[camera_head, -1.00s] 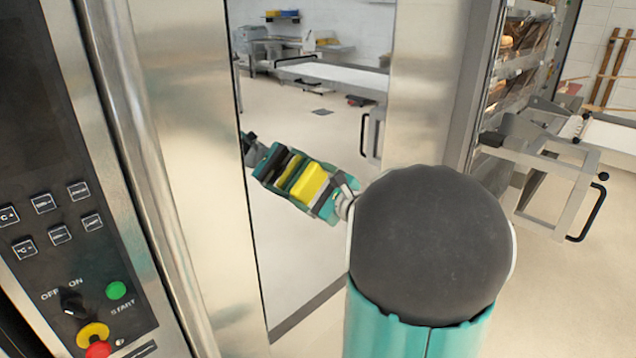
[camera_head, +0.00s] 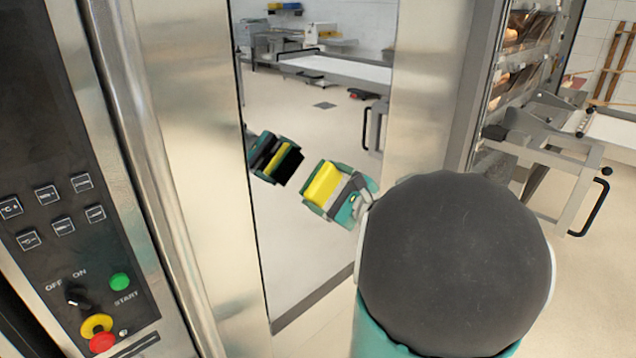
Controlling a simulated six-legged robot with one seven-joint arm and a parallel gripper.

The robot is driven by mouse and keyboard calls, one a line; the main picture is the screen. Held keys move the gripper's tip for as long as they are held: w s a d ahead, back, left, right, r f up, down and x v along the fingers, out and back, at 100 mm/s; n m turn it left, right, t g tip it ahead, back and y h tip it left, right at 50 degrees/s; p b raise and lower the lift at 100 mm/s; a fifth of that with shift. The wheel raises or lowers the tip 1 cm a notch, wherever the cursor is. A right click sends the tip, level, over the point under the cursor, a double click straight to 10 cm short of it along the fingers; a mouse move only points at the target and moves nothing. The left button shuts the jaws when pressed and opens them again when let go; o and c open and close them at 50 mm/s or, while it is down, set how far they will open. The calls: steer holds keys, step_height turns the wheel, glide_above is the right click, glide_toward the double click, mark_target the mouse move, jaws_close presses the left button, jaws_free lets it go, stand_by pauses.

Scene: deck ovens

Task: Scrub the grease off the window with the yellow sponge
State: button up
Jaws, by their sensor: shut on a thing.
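My gripper (camera_head: 343,190) is shut on the yellow sponge (camera_head: 322,184), which points left toward the window. The window (camera_head: 310,235) is a tall glossy pane between two steel frame strips. A mirror image of my gripper and the sponge shows in the pane, to the left of the real ones. A gap lies between the sponge and its reflection, so the sponge is apart from the glass. I cannot make out grease on the pane.
A steel oven front with a control panel (camera_head: 75,225) and a red stop button (camera_head: 102,342) stands close on the left. A rack with bread (camera_head: 520,50) and a steel frame with a black handle (camera_head: 590,208) stand at right. Light floor lies open at lower right.

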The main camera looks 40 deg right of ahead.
steer(key=shift+s, duration=0.6)
steer(key=shift+s, duration=1.5)
